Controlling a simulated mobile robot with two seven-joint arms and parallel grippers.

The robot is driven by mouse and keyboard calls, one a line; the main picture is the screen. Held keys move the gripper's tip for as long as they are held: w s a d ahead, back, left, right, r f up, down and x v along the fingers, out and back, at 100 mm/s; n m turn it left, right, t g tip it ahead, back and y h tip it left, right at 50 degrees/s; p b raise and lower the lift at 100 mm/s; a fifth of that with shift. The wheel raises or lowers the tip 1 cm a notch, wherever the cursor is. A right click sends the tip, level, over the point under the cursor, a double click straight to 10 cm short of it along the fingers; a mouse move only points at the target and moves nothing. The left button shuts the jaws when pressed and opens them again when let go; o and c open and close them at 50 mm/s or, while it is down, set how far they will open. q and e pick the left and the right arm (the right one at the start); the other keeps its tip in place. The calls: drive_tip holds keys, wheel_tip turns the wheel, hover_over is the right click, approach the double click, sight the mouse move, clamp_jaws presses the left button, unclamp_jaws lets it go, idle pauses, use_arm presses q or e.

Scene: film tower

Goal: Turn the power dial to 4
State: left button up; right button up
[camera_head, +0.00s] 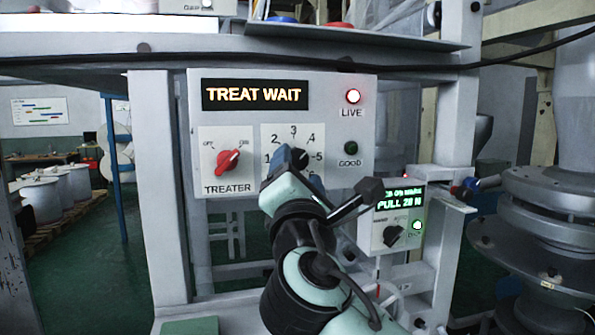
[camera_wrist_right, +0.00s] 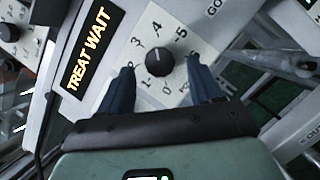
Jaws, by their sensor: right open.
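The power dial is a black round knob (camera_wrist_right: 159,62) on a white plate numbered around it. My right gripper (camera_head: 298,168) is in front of the dial. In the right wrist view its two blue fingers (camera_wrist_right: 160,68) are open, one on each side of the knob, with visible gaps and nothing held. My left gripper is not in view.
Left of the dial is the red TREATER switch (camera_head: 228,160), under the lit TREAT WAIT display (camera_head: 254,95). A small PULL unit (camera_head: 391,215) sits lower right, near my arm.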

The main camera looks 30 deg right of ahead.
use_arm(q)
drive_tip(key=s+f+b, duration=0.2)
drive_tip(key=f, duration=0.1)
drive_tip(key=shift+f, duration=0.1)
use_arm(e)
drive_tip(key=v, duration=1)
drive_tip(key=shift+s+a, duration=0.2)
drive_tip(key=shift+s, duration=0.15)
drive_tip(key=shift+f, duration=0.15)
